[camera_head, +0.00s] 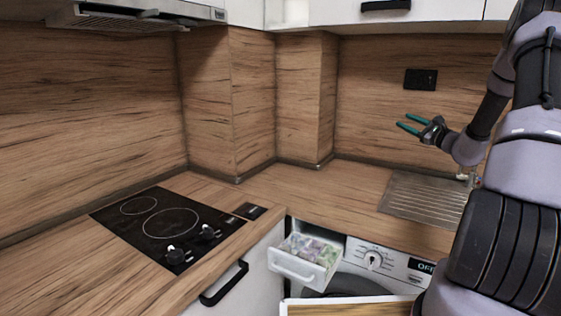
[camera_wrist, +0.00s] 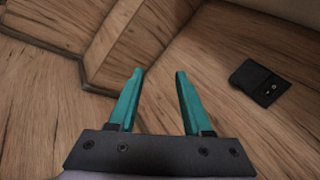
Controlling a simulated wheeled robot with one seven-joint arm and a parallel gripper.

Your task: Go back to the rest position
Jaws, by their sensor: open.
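My gripper (camera_head: 410,125) is raised above the counter at the right, in front of the wood splashback, with its green fingers pointing left. In the wrist view my gripper (camera_wrist: 158,85) shows two teal fingers spread apart with nothing between them. Behind the fingers I see the wood-panelled wall and its corner. My arm fills the right side of the head view.
A cooktop (camera_head: 165,225) lies at left, a metal drainboard (camera_head: 420,198) below my gripper. A black socket (camera_head: 421,79) is on the wall. The corner counter is clear.

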